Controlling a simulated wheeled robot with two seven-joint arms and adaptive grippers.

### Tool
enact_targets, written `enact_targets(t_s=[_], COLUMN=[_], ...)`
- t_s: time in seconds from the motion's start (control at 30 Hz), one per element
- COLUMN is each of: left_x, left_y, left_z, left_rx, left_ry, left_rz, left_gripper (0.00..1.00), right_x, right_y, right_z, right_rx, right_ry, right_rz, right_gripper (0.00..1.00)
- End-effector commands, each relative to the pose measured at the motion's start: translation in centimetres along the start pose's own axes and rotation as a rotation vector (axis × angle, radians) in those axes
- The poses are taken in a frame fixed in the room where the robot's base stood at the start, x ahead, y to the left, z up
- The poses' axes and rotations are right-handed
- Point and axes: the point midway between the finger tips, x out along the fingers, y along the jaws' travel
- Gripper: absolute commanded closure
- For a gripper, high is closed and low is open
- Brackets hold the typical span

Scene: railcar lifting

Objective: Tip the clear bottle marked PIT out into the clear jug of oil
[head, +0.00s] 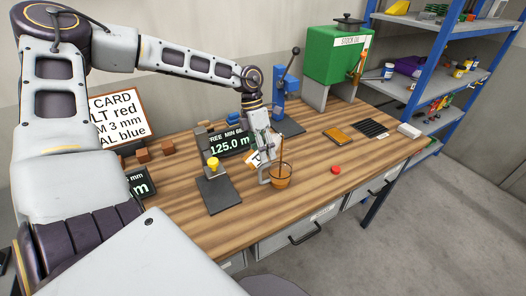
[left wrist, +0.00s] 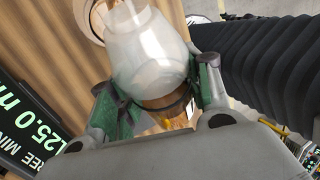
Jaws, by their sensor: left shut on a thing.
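The clear jug of oil (head: 281,182) stands near the table's front edge, with amber oil inside. A thin brown upright line meets its mouth; I cannot tell if it is a stream or a rod. My left gripper (head: 265,148) is above and just left of the jug. In the left wrist view its green-padded fingers (left wrist: 160,88) are shut on a clear, whitish bottle (left wrist: 148,45). Amber colour shows near the bottle's lower end in that view. A partly hidden white label (head: 257,158) shows beside the gripper. The bottle's mouth and tilt are unclear. My right gripper is out of view.
A green stock oil tank (head: 335,55) stands at the back, with a blue press (head: 285,92) left of it. A black display (head: 232,145) and a dark stand with a yellow knob (head: 218,190) are left of the jug. A red disc (head: 335,170) lies right.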

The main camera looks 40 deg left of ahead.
Motion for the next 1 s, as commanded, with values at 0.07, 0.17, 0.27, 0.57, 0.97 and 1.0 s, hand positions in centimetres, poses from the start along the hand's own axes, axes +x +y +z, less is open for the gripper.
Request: enact_targets(t_s=[0.07,0.17,0.27,0.57,0.97,1.0], left_x=[0.2,0.2,0.3,0.6,1.1,1.1], left_y=[0.1,0.1,0.2,0.2,0.4,0.4], left_z=[0.0,-0.1,-0.1,-0.2,-0.3,-0.3], left_rx=[-0.004,-0.011,-0.019,-0.039,-0.067,-0.07], left_ry=[0.011,0.03,0.047,0.102,0.176,0.183], left_rz=[0.0,-0.003,-0.006,-0.015,-0.026,-0.027], left_gripper=[0.79,0.79,0.79,0.79,0.79,0.79], right_x=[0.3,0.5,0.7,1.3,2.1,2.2], right_y=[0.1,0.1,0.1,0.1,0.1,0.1], right_z=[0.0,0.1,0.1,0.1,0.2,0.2], right_rx=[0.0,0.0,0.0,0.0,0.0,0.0], right_ry=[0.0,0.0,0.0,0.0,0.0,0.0], right_rz=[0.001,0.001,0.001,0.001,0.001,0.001], right_gripper=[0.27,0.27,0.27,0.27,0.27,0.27])
